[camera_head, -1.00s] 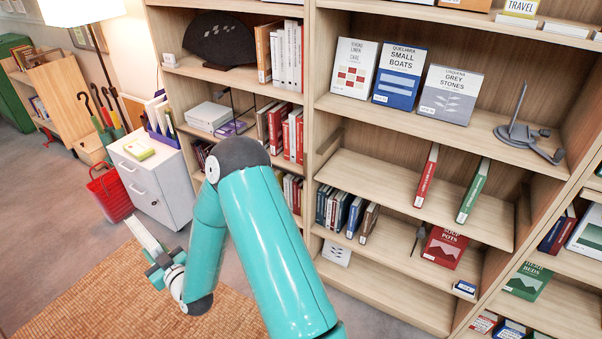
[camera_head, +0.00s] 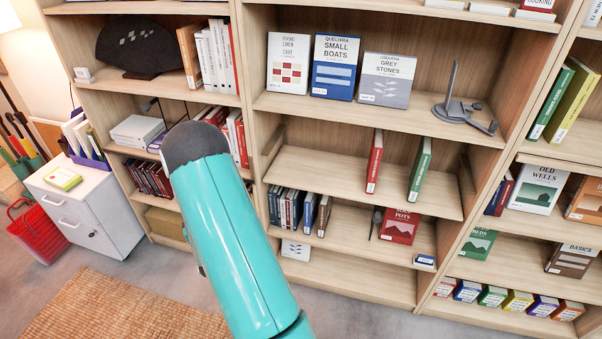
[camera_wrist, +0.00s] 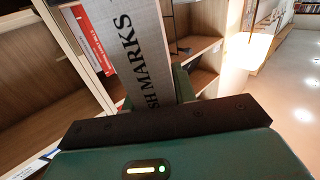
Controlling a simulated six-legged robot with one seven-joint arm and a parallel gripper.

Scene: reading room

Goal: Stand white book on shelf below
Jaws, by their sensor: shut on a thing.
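In the wrist view my gripper (camera_wrist: 165,98) is shut on a pale grey-white book (camera_wrist: 142,45) with dark lettering ending in "SH MARKS". The book extends away from the jaws; its far end is cut off by the frame. In the head view my arm hides the gripper and the book. Below the shelf (camera_head: 455,133) of face-out books, a lower shelf (camera_head: 315,170) holds an upright red book (camera_head: 374,162) and an upright green book (camera_head: 419,170), with a gap between them.
Face-out books, including Small Boats (camera_head: 334,68) and Grey Stones (camera_head: 387,80), stand above, beside a grey metal stand (camera_head: 462,105). A white cabinet (camera_head: 85,205) and red basket (camera_head: 38,235) stand at left. The lower shelf's left part is bare.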

